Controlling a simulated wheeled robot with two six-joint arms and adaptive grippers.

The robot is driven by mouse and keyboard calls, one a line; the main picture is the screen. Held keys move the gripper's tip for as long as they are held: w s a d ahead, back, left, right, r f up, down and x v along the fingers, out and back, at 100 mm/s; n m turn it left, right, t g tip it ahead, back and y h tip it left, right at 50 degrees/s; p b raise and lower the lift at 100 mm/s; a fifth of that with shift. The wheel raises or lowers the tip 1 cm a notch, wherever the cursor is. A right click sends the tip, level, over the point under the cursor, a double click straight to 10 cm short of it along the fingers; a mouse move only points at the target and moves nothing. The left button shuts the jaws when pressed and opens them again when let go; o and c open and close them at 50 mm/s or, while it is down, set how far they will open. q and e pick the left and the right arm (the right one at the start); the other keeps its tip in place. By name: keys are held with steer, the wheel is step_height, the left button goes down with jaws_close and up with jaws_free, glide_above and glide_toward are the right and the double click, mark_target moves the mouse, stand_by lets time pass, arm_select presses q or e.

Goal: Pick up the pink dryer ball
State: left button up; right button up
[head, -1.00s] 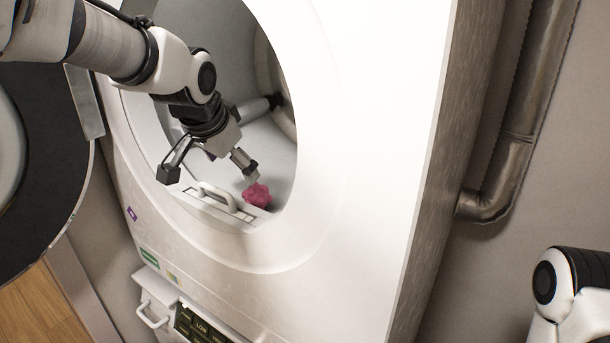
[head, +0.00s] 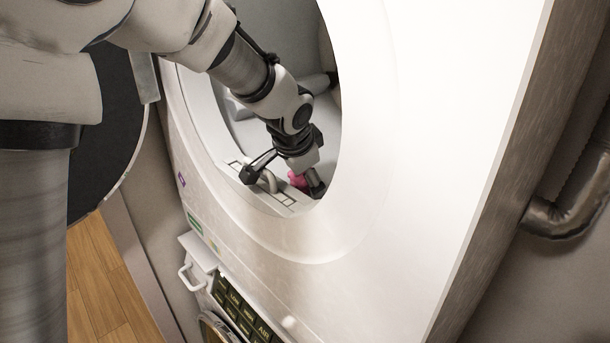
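The pink dryer ball (head: 297,180) lies at the front lip of the round drum opening, mostly hidden behind my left gripper's right finger. My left gripper (head: 283,182) reaches down into the opening with its fingers spread wide. One finger is left of the white lint-filter handle (head: 269,181), the other is at the ball's right side. The ball shows between the fingers, close to the right one; I cannot tell whether they touch. My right gripper is out of view.
The white dryer front (head: 400,180) surrounds the opening, and its rim is close to my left gripper. The open dark door (head: 112,140) hangs at the left, behind my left arm. A control panel (head: 240,305) sits below. A metal pipe (head: 570,200) runs at the right.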

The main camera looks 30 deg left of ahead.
arm_select(q)
steer(key=shift+s+r, duration=0.1)
steer(key=shift+s, duration=0.1)
steer(key=shift+s+a, duration=0.1)
steer(key=shift+s, duration=0.1)
steer(key=c, duration=0.5)
steer(key=shift+r, duration=0.1)
steer(key=c, duration=0.7)
